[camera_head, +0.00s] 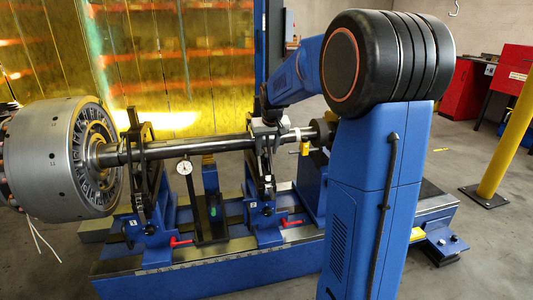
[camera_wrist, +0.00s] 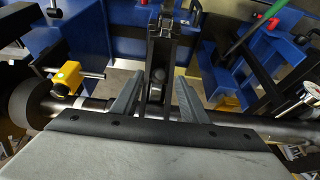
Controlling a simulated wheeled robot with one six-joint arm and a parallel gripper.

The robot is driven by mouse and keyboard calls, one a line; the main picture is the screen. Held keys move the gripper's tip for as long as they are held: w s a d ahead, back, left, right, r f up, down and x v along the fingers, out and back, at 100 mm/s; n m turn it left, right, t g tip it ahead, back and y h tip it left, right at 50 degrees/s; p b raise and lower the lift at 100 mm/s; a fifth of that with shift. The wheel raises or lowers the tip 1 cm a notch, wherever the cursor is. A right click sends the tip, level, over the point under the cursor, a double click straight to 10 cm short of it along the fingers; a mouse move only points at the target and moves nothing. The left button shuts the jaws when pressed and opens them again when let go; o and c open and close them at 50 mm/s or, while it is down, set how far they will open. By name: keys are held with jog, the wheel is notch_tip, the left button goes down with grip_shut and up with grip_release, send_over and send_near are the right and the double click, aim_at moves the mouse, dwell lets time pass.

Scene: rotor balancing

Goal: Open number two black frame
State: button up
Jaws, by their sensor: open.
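Two black frames stand on blue pedestals along a long steel shaft (camera_head: 200,146). The left black frame (camera_head: 147,170) is beside the big rotor (camera_head: 62,160). The right black frame (camera_head: 265,165) stands around the shaft, below the end of my arm. I cannot read which number each bears. My gripper (camera_wrist: 157,95) is open, its two fingers pointing at a black frame part (camera_wrist: 162,50) that stands between them. I cannot tell whether they touch it. The shaft (camera_wrist: 95,104) crosses below the fingers.
A dial gauge (camera_head: 185,168) stands between the pedestals. Red handles (camera_head: 181,242) stick out from the pedestal bases. A yellow part (camera_wrist: 67,78) is left of the fingers. A yellow post (camera_head: 508,135) and red cabinet (camera_head: 465,90) are at right.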

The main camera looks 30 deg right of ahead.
jog(key=shift+x, duration=1.15)
jog(key=shift+c, duration=0.5)
grip_shut()
jog(key=shift+w+r, duration=0.1)
